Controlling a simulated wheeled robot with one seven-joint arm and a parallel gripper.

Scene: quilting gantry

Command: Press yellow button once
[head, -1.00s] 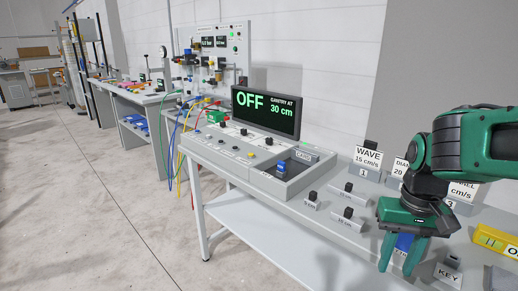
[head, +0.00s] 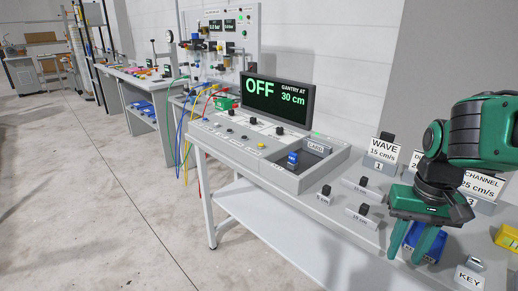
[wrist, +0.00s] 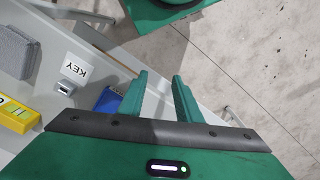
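The yellow button (head: 262,146) is a small cap on the sloped grey control panel (head: 200,130), right of a row of dark knobs or buttons. It shows in the head view, not in the wrist view. The display (head: 278,96) behind the panel reads OFF and gantry at 30 cm. My gripper (head: 405,252) is green, points down and is well to the right of the button, near the front edge of the table. In the wrist view its two fingers (wrist: 159,84) stand apart with nothing held between them.
A tray marked CARD (head: 335,158) with a blue item (head: 293,158) joins the panel. Small dark-topped blocks (head: 363,212), the WAVE sign (head: 384,150), a KEY block (head: 469,278) and a yellow item (head: 506,236) share the table. A blue object (wrist: 110,98) lies by my fingers. Floor at left is clear.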

